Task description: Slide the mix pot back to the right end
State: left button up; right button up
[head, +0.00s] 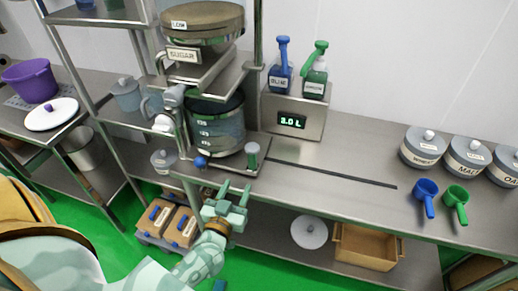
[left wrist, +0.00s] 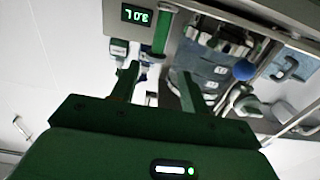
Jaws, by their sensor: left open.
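The mix pot (head: 217,133), a clear bluish vessel with white marks, stands on a metal plate (head: 228,168) at the left part of the bench, below the sugar hopper (head: 202,28). A green-topped upright handle (head: 252,152) stands at the plate's right front corner, and a blue knob (head: 200,162) is at its left front. My left gripper (head: 234,188) is open and empty in front of the plate, apart from the handle. In the left wrist view the fingers (left wrist: 157,78) are spread, with the green handle (left wrist: 163,32) and blue knob (left wrist: 243,70) beyond them.
A dark rail slot (head: 335,175) runs right from the plate along clear bench top. Behind it stands a dispenser reading 3.0 L (head: 291,121) with blue and green pump bottles. Blue (head: 426,195) and green scoops (head: 456,200) and lidded jars (head: 423,147) are at the right.

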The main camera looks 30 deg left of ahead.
aim_at(251, 159)
pick_arm(q)
jog(key=b+x, duration=0.2)
jog(key=x, duration=1.3)
jog(key=shift+w+d+f+b, duration=0.15)
jog(key=shift+w+b, duration=0.1)
jog(key=shift+b, duration=0.15)
jog(key=shift+w, duration=0.4)
pick_arm(e)
notch_tip(251, 159, down, 3)
jog(key=shift+r, duration=0.1)
pick_arm(q)
jog(key=shift+c, duration=0.3)
grip_shut()
